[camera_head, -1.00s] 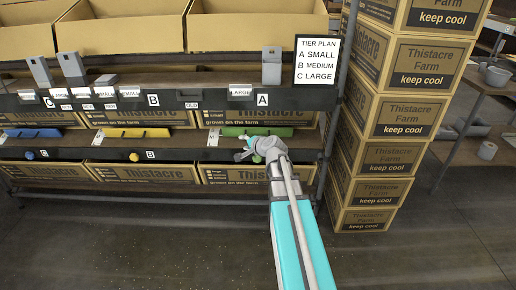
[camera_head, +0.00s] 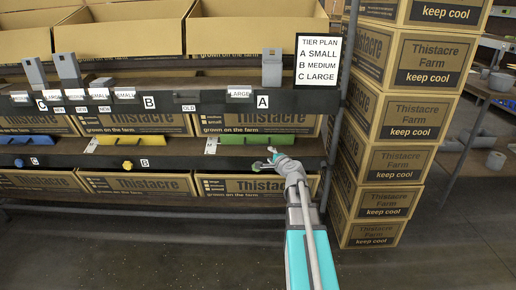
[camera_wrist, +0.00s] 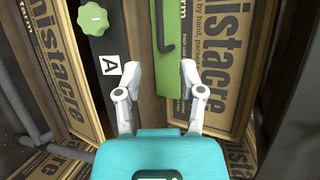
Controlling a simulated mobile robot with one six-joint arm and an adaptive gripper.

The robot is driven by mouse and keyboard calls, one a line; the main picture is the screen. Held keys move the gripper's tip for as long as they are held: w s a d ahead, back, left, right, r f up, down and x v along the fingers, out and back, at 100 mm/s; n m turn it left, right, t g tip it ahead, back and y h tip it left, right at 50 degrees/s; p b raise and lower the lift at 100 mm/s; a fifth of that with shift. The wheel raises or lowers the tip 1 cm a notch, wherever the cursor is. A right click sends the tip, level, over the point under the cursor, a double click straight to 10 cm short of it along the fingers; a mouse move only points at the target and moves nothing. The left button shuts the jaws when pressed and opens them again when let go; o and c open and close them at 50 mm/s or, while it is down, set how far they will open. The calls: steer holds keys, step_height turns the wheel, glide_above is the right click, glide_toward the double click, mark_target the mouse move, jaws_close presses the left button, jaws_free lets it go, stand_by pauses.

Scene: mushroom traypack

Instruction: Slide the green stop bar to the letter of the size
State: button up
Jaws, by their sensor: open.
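The green stop bar (camera_head: 257,140) lies along the lower shelf at the right, below the large A label (camera_head: 262,101). In the wrist view the green bar (camera_wrist: 171,75) with its raised handle runs upright in the picture, by the right finger. My gripper (camera_head: 268,158) is open and empty in front of the lower shelf's edge; it also shows in the wrist view (camera_wrist: 161,68). Whether a finger touches the bar I cannot tell. A green knob (camera_wrist: 92,19) and a white letter A (camera_wrist: 109,65) sit on the dark shelf edge, left of the fingers.
A sign (camera_head: 319,60) reads A small, B medium, C large. A yellow bar (camera_head: 131,140) and a blue bar (camera_head: 27,140) lie further left. Cardboard boxes (camera_head: 252,186) fill the shelves. A tall box stack (camera_head: 398,120) stands close on the right. The floor in front is clear.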

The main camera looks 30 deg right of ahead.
mark_target(258, 145)
steer(key=shift+w, duration=0.15)
steer(key=b+x, duration=0.2)
steer(key=x, duration=1.1)
steer(key=shift+w+b, duration=0.3)
steer(key=shift+c, duration=0.3)
jaws_close()
steer(key=shift+s, duration=0.1)
